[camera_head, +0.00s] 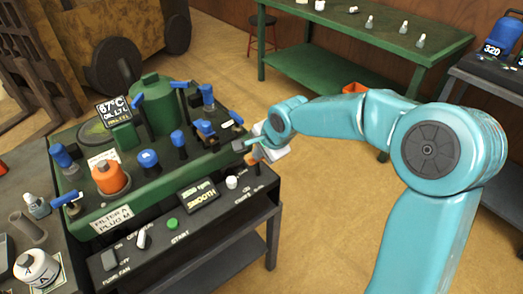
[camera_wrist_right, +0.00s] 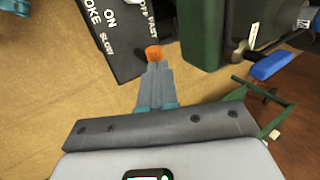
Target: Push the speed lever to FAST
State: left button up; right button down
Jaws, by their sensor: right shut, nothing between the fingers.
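The speed lever's orange knob (camera_wrist_right: 154,52) shows in the right wrist view at the tips of my right gripper (camera_wrist_right: 157,68). The fingers are shut with nothing between them. The knob is right by the fingertips, but I cannot tell whether they touch. The FAST label (camera_wrist_right: 150,22) is just beyond the knob, and the SLOW label (camera_wrist_right: 107,47) is to its left. In the head view my right gripper (camera_head: 252,146) is at the right end of the dark control panel (camera_head: 190,225), and a little orange shows beside it. My left gripper is not in view.
The green machine (camera_head: 130,165) with several blue-handled valves stands behind the panel, close to my right gripper. The panel has a white knob (camera_head: 231,182) and a green start button (camera_head: 172,224). A green bench (camera_head: 350,60) stands farther back. The floor to the right is open.

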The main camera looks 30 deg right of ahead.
jog(key=shift+w+a+r+g+p, duration=0.15)
jog(key=shift+w+g+p, duration=0.4)
jog(key=shift+p, duration=0.5)
jog(key=shift+w+d+r+g+p, duration=0.15)
jog(key=shift+w+g+p, duration=0.4)
jog(key=shift+p, duration=0.5)
jog(key=shift+w+a+f+g, duration=0.15)
jog(key=shift+w+f+g, duration=0.3)
jog(key=shift+w, duration=0.45)
